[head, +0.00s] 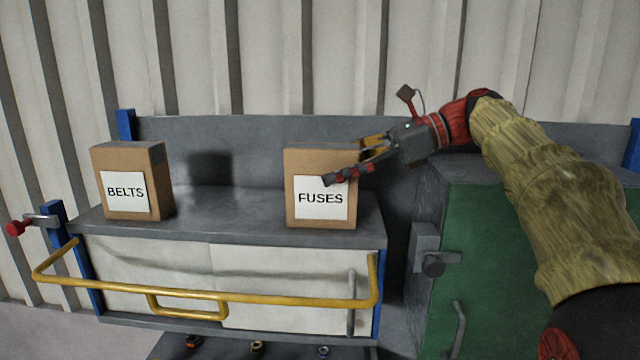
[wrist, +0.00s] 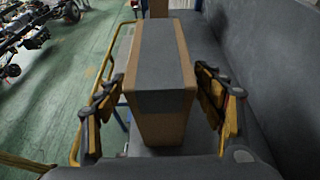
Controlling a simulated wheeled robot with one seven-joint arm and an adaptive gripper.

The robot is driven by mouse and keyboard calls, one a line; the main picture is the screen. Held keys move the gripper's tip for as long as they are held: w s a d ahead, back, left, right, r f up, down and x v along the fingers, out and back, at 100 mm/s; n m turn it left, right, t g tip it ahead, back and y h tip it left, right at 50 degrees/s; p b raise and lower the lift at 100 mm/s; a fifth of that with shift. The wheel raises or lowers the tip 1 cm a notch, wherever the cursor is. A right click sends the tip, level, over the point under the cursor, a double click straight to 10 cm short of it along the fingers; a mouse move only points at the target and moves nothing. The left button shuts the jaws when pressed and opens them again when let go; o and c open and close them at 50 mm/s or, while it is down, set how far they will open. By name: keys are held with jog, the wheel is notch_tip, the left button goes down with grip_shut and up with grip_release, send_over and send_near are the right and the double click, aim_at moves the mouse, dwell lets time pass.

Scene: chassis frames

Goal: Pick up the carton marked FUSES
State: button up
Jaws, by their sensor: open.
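The carton marked FUSES (head: 306,215) is a brown box with a white label, upright on the right part of a grey shelf top (head: 232,215). My gripper (head: 345,160) reaches in from the right, level with the carton's upper part, with one finger in front of its label side. In the wrist view the carton (wrist: 160,95) shows its grey-taped top and stands between the two fingers. My gripper (wrist: 157,108) is open, with a gap visible on each side of the carton. Whether a finger touches it cannot be told in the head view.
A carton marked BELTS (head: 127,180) stands at the left end of the shelf top. A yellow rail (head: 220,298) runs along the front, below the top. A green cabinet (head: 500,250) stands at right. The shelf top between the cartons is clear.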

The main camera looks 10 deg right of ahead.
aim_at(321, 174)
jog(key=shift+x, duration=1.1)
jog(key=shift+w+a+f, duration=0.1)
jog(key=shift+a+f, duration=0.1)
jog(key=shift+a, duration=0.2)
jog(key=shift+d, duration=0.1)
jog(key=shift+c, duration=0.6)
jog(key=shift+c, duration=0.6)
jog(key=c, duration=1.5)
